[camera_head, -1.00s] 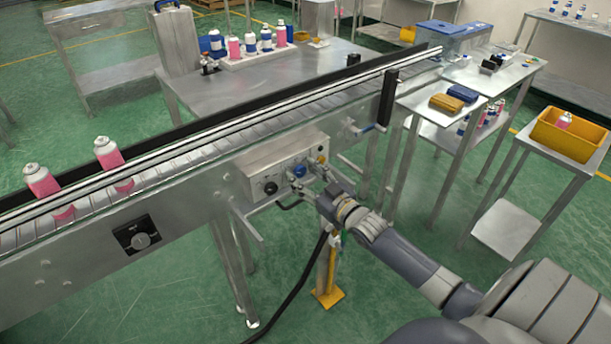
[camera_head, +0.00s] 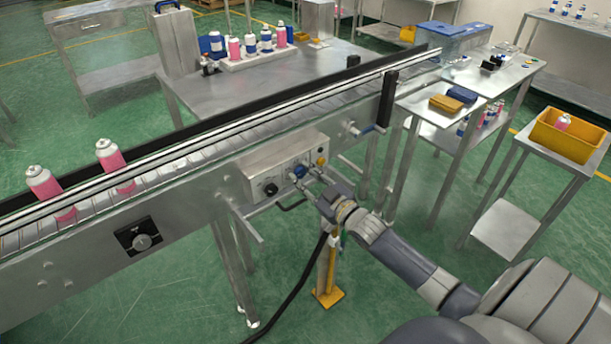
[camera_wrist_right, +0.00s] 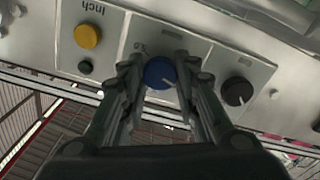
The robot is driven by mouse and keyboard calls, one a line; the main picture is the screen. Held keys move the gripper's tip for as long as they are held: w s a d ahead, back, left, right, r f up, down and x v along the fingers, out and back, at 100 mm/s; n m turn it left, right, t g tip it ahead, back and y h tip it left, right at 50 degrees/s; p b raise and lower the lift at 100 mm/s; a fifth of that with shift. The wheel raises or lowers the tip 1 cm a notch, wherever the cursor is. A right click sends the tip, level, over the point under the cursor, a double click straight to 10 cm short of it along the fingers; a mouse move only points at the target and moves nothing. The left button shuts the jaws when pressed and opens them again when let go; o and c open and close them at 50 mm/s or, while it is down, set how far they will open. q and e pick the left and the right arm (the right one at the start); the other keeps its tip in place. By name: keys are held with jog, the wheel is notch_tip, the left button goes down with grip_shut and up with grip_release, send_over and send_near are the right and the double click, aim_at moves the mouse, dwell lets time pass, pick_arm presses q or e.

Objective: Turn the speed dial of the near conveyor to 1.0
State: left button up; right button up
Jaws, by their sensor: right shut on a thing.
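The near conveyor (camera_head: 82,252) runs diagonally across the head view. A steel control box (camera_head: 258,172) on its side carries a blue dial (camera_head: 299,171) with a pale pointer line, which also shows in the right wrist view (camera_wrist_right: 159,74). My right gripper (camera_head: 307,179) is at the box, its fingers on either side of the blue dial; it also shows in the right wrist view (camera_wrist_right: 158,66). The dial's scale is mostly hidden or too small to read. A silver knob (camera_head: 142,241) sits on a black plate farther left on the conveyor side. My left gripper is out of view.
Beside the blue dial are a black knob (camera_wrist_right: 237,91), a yellow button (camera_wrist_right: 88,36) marked "Inch" and a small black button (camera_wrist_right: 85,67). Two pink cans (camera_head: 110,155) stand on the belt. A black cable and a yellow-footed post (camera_head: 328,297) are below the box.

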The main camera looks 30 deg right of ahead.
jog(key=n, duration=0.4)
jog(key=shift+n, duration=0.3)
jog(key=n, duration=0.4)
jog(key=shift+n, duration=0.4)
jog(key=o, duration=1.1)
jog(key=shift+c, duration=0.2)
jog(key=s, duration=1.2)
jog(key=shift+d, duration=0.45)
